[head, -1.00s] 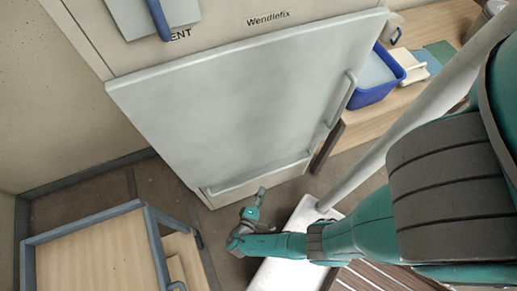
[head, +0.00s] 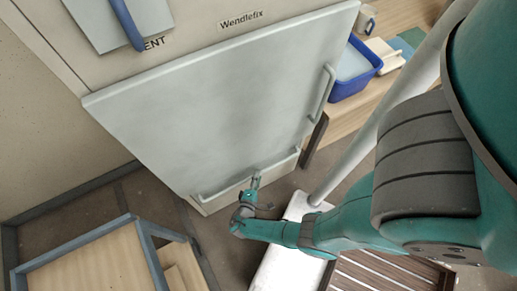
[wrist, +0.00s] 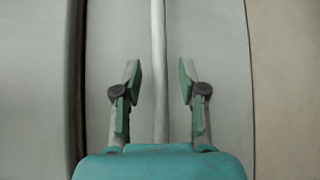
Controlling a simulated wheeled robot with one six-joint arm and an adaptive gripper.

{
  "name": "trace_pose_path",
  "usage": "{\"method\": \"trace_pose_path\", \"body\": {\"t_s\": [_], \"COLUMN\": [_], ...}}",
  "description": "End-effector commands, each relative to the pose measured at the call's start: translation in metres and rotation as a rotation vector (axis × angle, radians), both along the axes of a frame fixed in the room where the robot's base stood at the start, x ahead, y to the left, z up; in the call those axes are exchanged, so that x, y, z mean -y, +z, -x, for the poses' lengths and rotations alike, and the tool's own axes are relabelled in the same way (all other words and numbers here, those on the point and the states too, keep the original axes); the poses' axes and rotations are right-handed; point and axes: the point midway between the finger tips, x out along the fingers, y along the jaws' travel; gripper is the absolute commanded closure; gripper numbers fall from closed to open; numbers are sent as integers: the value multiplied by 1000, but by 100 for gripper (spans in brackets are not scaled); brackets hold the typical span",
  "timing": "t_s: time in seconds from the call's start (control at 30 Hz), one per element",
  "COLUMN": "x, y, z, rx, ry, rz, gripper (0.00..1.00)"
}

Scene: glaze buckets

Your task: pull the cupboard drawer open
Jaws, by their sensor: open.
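The cupboard drawer (head: 222,200) is a low, pale grey front under the large cupboard door, and it looks closed. Its bar handle runs along it, partly hidden by my gripper in the head view. My gripper (head: 256,182) is in front of the drawer's middle. In the wrist view my gripper (wrist: 160,82) is open, with one finger on each side of the pale handle bar (wrist: 158,45). Gaps show between the bar and both fingers. The drawer front (wrist: 215,50) fills the background behind them. How deep the bar sits between the fingers is hard to tell.
The cupboard door (head: 225,100) above is closed, with an upright handle (head: 322,92) at its right. A wooden-topped cart (head: 95,262) stands at lower left. A counter at right holds a blue tub (head: 355,72). Bare floor (head: 100,205) shows left of the cupboard.

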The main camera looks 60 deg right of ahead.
Motion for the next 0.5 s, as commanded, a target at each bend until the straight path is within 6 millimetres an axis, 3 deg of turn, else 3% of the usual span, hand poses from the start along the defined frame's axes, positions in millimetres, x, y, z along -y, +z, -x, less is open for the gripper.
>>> {"method": "trace_pose_path", "body": {"t_s": [0.2,0.5], "x": [16,22], "y": [-2,-3], "z": [-3,-4], "rx": [1,0], "ry": [-2,1], "rz": [-1,-1], "gripper": [59,59]}}
